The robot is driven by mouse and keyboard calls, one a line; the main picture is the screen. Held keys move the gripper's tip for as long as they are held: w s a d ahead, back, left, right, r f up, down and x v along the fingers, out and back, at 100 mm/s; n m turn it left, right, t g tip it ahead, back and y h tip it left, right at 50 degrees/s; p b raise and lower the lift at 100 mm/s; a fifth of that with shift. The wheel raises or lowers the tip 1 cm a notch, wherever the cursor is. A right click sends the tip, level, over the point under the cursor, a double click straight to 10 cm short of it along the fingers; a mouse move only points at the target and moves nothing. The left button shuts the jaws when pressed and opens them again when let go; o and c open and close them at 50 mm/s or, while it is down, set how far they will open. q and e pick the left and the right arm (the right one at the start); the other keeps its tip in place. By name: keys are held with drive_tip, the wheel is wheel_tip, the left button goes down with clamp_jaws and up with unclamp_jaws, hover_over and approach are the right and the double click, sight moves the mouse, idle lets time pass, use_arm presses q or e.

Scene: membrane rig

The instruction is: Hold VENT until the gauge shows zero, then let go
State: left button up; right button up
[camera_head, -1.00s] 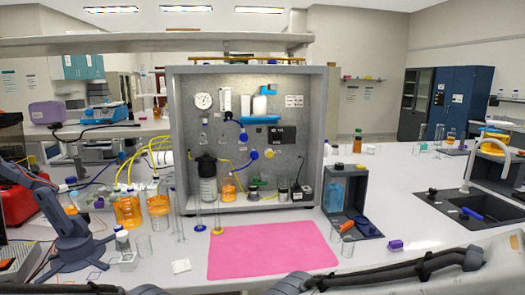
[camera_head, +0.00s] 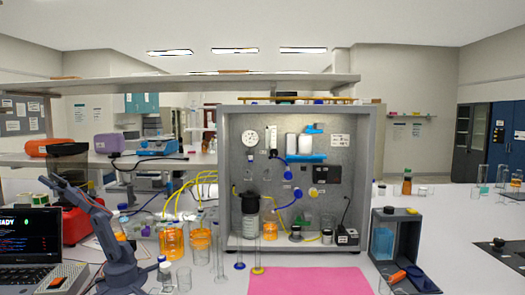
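The membrane rig (camera_head: 373,150) is a grey open-fronted cabinet on the bench, right of the middle. Its round white gauge (camera_head: 250,137) is at the upper left of the back panel; the needle is too small to read. Blue round knobs (camera_head: 288,174) and a yellow round knob (camera_head: 313,192) sit on the panel near a dark display box (camera_head: 327,174). The labels are too small to read, so I cannot tell which control is VENT. Neither of my grippers is in view, and nothing is touching the panel.
A pink mat (camera_head: 310,282) lies before the rig, with thin glass cylinders (camera_head: 258,240) at its left. Beakers of orange liquid (camera_head: 172,242) and a small grey-blue bench arm (camera_head: 115,240) stand left. A grey bin (camera_head: 405,245) stands right. A laptop (camera_head: 28,245) is far left.

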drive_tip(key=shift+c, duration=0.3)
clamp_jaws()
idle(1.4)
